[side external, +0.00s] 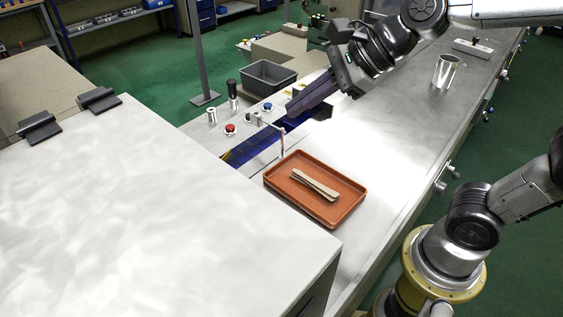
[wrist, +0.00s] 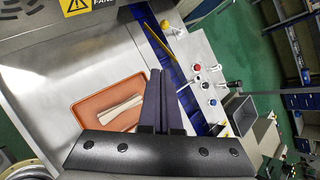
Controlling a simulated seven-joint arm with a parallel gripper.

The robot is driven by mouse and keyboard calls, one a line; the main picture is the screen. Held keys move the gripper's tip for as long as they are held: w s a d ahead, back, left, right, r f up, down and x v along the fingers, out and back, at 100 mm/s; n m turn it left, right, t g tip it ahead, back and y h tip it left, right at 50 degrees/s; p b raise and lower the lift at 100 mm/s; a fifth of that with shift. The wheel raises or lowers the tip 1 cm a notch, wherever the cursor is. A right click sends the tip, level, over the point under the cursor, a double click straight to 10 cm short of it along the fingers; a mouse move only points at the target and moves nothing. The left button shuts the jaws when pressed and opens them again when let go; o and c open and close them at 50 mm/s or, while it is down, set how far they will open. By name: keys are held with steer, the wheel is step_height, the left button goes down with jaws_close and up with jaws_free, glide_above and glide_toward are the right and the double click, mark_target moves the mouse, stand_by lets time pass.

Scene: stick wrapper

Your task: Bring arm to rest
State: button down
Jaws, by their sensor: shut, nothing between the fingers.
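My gripper (side external: 291,110) is in the air above the machine panel and the blue strip, with its dark fingers pointing to the lower left in the side view. In the wrist view my gripper (wrist: 155,72) has its two long fingers pressed together with nothing between them. An orange-brown tray (side external: 279,186) lies on the metal bench, below and apart from my gripper. Several pale wooden sticks (side external: 316,185) lie in a small pile in the tray. The sticks (wrist: 122,113) and tray (wrist: 84,104) also show left of the fingers in the wrist view.
A metal cup (side external: 444,72) stands at the bench's far right. A control panel with a red button (side external: 230,129) and a blue button (side external: 267,106) borders a blue strip (side external: 256,146). A grey bin (side external: 268,77) sits behind. A large white surface (side external: 140,210) fills the front left.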

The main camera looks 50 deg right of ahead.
steer(key=s+d+f+n+g+h, duration=0.1)
steer(key=s+d+f+n+h, duration=0.15)
steer(key=s+d+n, duration=0.65)
steer(key=s+d+f+n+g+h, duration=0.15)
steer(key=s+f+n, duration=0.35)
steer(key=n, duration=0.9)
steer(key=w+a+r+m+g+y, duration=0.1)
steer(key=w+a+r+y, duration=0.1)
steer(key=w+a+r, duration=0.4)
steer(key=w+a+r+m+y, duration=0.1)
steer(key=w+a+r+y, duration=0.1)
steer(key=w+r, duration=0.6)
steer(key=w+a+f+g+y, duration=0.1)
steer(key=w+a+f, duration=0.15)
steer(key=w, duration=0.75)
steer(key=shift+m+g, duration=0.3)
steer(key=shift+g, duration=0.65)
steer(key=w+a+f, duration=0.2)
steer(key=f, duration=0.3)
steer(key=w+a+f, duration=0.3)
steer(key=f, duration=0.2)
steer(key=w+a+f, duration=0.2)
steer(key=f, duration=0.4)
steer(key=shift+w+a, duration=0.25)
steer(key=shift+a, duration=0.15)
steer(key=shift+w+a+f+y, duration=0.2)
steer(key=shift+a+f+y, duration=0.1)
steer(key=shift+a+f, duration=0.3)
